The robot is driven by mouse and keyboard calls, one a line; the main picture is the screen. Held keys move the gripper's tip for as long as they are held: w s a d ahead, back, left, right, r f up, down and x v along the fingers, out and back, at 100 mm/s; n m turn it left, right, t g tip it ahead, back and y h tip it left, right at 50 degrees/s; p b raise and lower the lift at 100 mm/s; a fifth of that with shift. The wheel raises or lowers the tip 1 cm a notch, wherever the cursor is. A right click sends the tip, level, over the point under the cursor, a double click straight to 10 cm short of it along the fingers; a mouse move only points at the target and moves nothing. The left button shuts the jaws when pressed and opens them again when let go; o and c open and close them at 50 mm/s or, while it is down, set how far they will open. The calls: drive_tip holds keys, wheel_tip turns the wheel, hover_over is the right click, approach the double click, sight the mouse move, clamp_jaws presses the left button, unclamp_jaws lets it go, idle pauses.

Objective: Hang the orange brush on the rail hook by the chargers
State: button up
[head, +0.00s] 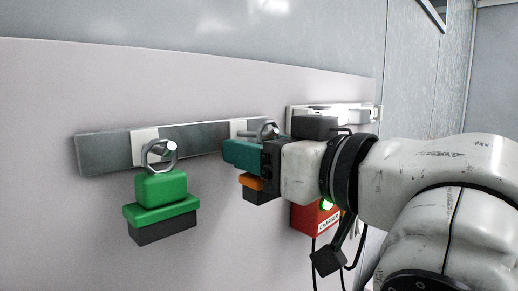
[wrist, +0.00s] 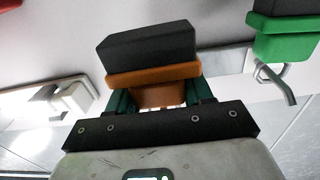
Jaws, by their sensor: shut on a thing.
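The orange brush (wrist: 155,76) has an orange body and a dark block of bristles. My gripper (wrist: 158,96) is shut on it, with a teal finger on each side in the wrist view. In the head view my gripper (head: 242,155) is in front of the rail's right part, and a little of the orange brush (head: 252,183) shows below the fingers. The rail hook by the chargers (head: 266,131) shows just above the fingers, partly hidden by them. Whether the brush touches this hook cannot be told. The rail (head: 200,138) is dark grey on the pale wall.
A green brush (head: 162,204) hangs from the left hook (head: 159,155); it also shows in the wrist view (wrist: 283,38). A red charger (head: 312,215) with a green light and dark cables is below my wrist. A white bracket (head: 345,113) is behind it.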

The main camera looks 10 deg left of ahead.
drive_tip(key=shift+f, duration=0.15)
drive_tip(key=shift+f+b, duration=0.3)
drive_tip(key=shift+f, duration=0.15)
drive_tip(key=shift+f, duration=0.2)
drive_tip(key=shift+f, duration=0.15)
drive_tip(key=shift+c, duration=1)
drive_tip(key=o, duration=1.4)
drive_tip(key=shift+w, duration=0.1)
drive_tip(key=shift+c, duration=0.2)
